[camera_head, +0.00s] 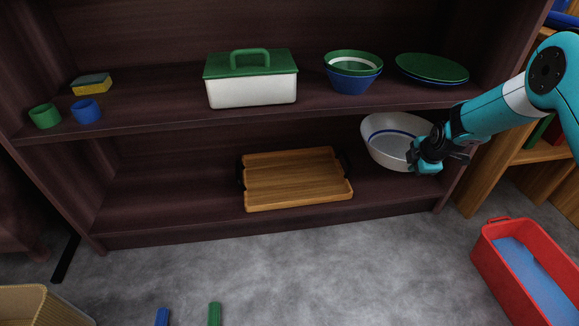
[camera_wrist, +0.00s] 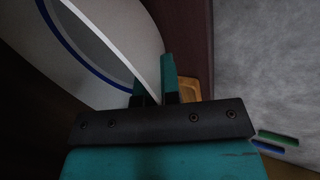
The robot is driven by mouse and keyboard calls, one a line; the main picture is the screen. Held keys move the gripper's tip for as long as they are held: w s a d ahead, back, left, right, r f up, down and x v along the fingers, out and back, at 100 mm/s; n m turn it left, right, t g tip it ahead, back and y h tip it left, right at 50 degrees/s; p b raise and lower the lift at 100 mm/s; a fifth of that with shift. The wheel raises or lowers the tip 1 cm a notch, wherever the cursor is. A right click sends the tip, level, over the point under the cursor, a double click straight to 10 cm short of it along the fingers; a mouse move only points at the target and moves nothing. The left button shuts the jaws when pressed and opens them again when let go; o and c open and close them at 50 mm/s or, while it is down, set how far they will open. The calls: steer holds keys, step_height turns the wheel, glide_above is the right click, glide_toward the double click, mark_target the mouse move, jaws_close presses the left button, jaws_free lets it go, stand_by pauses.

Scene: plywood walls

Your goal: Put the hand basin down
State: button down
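The hand basin (camera_head: 388,140) is white with a blue band inside. It is at the right of the lower shelf (camera_head: 205,201), tilted, with its open side turned toward the head camera. My gripper (camera_head: 423,157) is at its right front rim. In the wrist view the basin (camera_wrist: 115,38) fills the upper left, and its rim passes between the two teal fingers of my gripper (camera_wrist: 155,88), which are close together on it. I cannot tell whether the basin's underside touches the shelf.
A wooden tray (camera_head: 297,180) lies on the lower shelf, left of the basin. The upper shelf holds a green-lidded white box (camera_head: 252,88), stacked bowls (camera_head: 352,78), a green plate (camera_head: 432,69), cups (camera_head: 86,111) and a sponge (camera_head: 92,84). A red tub (camera_head: 505,278) stands on the floor at right.

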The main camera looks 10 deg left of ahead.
steer(key=shift+w+a, duration=0.1)
steer(key=shift+w, duration=0.1)
steer(key=f+b, duration=0.4)
steer(key=f, duration=0.2)
steer(key=shift+d+f, duration=0.1)
steer(key=shift+d, duration=0.1)
step_height(320, 180, down, 4)
steer(key=b, duration=0.3)
steer(key=c, duration=1.7)
jaws_free()
steer(key=shift+s, duration=0.1)
steer(key=o, duration=0.4)
steer(key=shift+c, duration=0.2)
